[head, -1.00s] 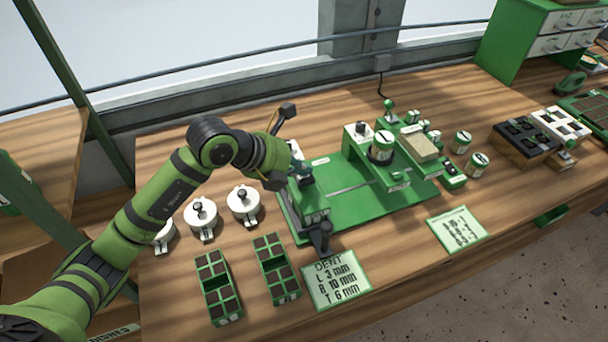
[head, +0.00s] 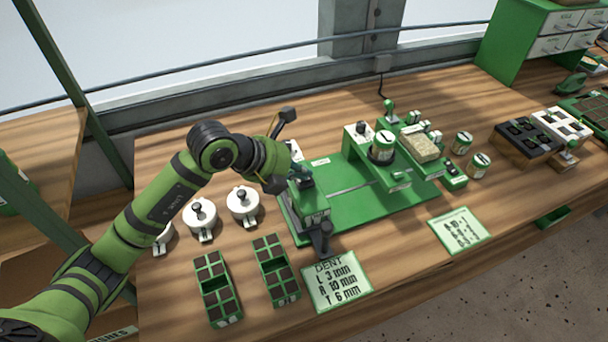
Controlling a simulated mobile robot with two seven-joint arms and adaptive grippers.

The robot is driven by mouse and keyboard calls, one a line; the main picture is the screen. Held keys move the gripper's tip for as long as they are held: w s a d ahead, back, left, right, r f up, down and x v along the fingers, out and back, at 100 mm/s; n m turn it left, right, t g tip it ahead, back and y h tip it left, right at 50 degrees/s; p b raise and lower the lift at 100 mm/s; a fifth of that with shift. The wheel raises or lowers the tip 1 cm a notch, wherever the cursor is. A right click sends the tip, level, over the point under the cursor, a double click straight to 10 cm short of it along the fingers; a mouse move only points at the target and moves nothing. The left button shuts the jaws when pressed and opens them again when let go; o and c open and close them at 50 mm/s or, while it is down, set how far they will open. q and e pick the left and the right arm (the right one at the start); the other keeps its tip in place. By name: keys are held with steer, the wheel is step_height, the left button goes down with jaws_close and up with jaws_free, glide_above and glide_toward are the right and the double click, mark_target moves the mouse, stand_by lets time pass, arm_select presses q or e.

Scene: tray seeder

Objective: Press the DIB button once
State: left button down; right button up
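The green seeder machine (head: 345,205) stands on the wooden bench, with a green unit (head: 312,205) at its left end. No button marked DIB can be read on it; my wrist covers part of the left end. My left arm comes in from the left, and its gripper (head: 294,178) is at the top of the left-end unit, mostly hidden behind the wrist. I cannot tell whether its fingers are open or shut, or whether it touches the unit. My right gripper is not in view.
White lidded pots (head: 243,203) stand left of the machine. Green cell trays (head: 217,290) and a DENT card (head: 336,283) lie in front. Labelled tins (head: 463,142) and a dark tray (head: 524,143) are to the right. The bench between the cards is clear.

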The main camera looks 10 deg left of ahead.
mark_target(300, 180)
arm_select(q)
steer(key=shift+r+p, duration=0.85)
steer(key=shift+r, duration=0.3)
steer(key=shift+r, duration=0.1)
step_height(300, 180, up, 5)
steer(key=p, duration=0.3)
stand_by(0.7)
